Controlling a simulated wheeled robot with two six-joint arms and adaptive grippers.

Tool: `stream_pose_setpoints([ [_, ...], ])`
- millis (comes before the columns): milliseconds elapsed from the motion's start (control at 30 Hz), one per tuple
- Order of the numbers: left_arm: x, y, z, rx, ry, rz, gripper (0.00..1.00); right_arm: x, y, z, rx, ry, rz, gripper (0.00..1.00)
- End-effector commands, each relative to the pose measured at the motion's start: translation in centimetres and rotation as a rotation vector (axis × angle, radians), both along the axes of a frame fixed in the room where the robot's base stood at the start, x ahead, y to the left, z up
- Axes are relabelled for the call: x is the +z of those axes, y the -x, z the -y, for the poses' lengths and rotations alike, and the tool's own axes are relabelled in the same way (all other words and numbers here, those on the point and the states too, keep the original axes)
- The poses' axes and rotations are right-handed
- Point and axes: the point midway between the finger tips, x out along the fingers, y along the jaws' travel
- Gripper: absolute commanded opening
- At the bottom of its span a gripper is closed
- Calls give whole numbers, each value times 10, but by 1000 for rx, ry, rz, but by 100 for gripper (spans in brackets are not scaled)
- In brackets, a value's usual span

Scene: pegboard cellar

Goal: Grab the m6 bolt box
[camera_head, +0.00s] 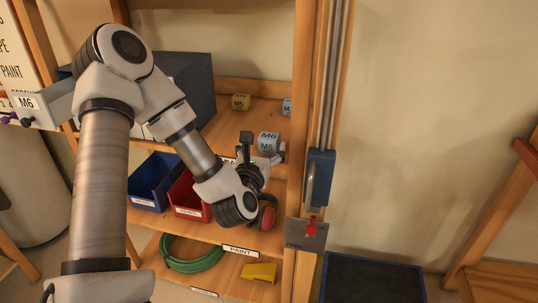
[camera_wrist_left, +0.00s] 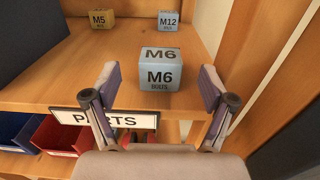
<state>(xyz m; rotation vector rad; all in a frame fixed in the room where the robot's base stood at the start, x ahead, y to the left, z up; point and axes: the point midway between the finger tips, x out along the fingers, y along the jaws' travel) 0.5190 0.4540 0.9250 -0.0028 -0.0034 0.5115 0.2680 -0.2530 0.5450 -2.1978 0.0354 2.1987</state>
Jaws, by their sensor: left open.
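The M6 bolt box (camera_wrist_left: 160,72) is a small light blue cube with dark lettering. It sits on the wooden shelf near the front edge, and it also shows in the head view (camera_head: 267,142). My left gripper (camera_wrist_left: 159,82) is open, with its fingers to the left and right of the box in the wrist view. The box appears between and beyond the fingertips; I cannot tell whether they reach its sides. In the head view my left gripper (camera_head: 262,160) is at the shelf front, partly hidden by its own wrist. My right gripper is not in view.
A yellow M5 box (camera_wrist_left: 101,19) and a pale M12 box (camera_wrist_left: 168,21) stand farther back on the shelf. A wooden post (camera_head: 302,90) bounds the shelf on the right. Below are a blue bin (camera_head: 150,185), a red bin (camera_head: 187,200) and a green hose (camera_head: 190,265).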

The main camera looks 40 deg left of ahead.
Motion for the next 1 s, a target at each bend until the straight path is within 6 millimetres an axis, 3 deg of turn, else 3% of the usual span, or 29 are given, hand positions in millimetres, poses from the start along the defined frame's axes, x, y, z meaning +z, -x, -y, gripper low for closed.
stream_pose_setpoints([
  [33, -6, -2, -2, 0, 1, 5, 83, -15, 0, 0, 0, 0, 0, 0],
  [100, -3, -5, -3, -3, 0, 4, 83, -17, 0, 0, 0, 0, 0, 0],
  [400, 0, -46, -25, -4, -3, -3, 83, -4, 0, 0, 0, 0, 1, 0],
  [667, -2, -51, -28, -6, -1, -4, 83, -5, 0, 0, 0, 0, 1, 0],
  [867, -2, -51, -27, -6, -1, -4, 12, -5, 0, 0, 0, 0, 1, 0],
  [900, -2, -51, -27, -6, -1, -4, 7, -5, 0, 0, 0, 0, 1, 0],
  [1000, -2, -51, -27, -6, -2, -3, 7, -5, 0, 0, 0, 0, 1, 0],
])
